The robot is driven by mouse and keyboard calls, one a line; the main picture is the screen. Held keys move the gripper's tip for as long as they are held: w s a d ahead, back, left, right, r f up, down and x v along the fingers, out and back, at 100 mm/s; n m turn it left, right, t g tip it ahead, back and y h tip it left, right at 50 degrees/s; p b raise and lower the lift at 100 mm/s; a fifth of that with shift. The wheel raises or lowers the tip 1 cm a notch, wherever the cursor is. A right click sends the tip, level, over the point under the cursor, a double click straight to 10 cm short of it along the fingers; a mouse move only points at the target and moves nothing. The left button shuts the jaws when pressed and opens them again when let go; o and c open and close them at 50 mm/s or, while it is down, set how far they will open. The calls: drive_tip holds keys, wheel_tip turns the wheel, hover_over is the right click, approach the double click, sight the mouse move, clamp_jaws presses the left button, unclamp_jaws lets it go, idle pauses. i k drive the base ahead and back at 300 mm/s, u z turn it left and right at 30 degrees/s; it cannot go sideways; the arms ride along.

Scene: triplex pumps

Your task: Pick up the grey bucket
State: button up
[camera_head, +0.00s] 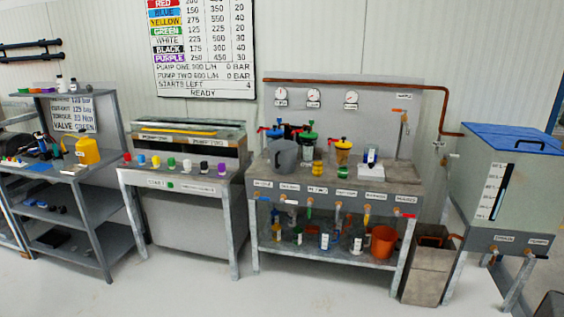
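A grey bucket (285,157) stands upright on the top of the middle-right workbench (410,178), toward its left side. It looks dark grey, with a handle or lip at its left edge. Colored pots with taps or pumps stand behind it and to its right. No part of my gripper is in view.
An orange bucket (383,243) and several jugs and bottles are on the bench's lower shelf. A bench with colored caps (181,165) stands to the left, a shelf with a yellow jug (87,151) further left, and a clear tank with a blue lid (515,138) at right. The front floor is clear.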

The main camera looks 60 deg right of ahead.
sight(283, 153)
drive_tip(key=i, duration=2.4)
drive_tip(key=z, duration=0.85)
drive_tip(key=i, duration=0.75)
drive_tip(key=z, duration=0.6)
drive_tip(key=i, duration=0.7)
drive_tip(key=z, duration=0.35)
